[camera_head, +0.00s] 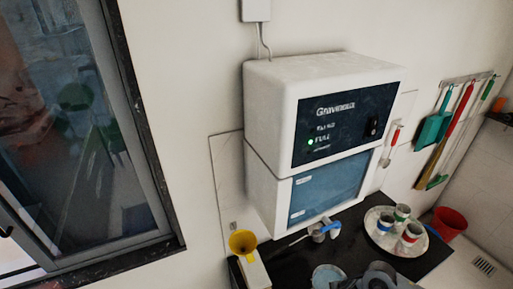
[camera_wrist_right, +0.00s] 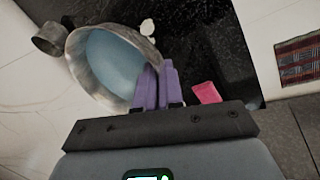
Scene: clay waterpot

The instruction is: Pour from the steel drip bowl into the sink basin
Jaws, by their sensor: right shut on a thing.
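The steel drip bowl (camera_wrist_right: 76,70) is a wide round metal bowl in the right wrist view, with a smooth blue surface inside that looks like water. My right gripper (camera_wrist_right: 158,72) has purple fingers shut on the bowl's rim at its right side. I cannot make out the sink basin in either view. My left gripper is not in view.
A white dispenser (camera_head: 315,75) hangs on the wall above a black counter (camera_head: 352,225). A yellow funnel (camera_head: 243,242) stands left. A round tray (camera_head: 378,237) with cups and a red bucket (camera_head: 449,222) are right. The wrist view shows a small metal cup (camera_wrist_right: 48,39) and a pink item (camera_wrist_right: 207,92).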

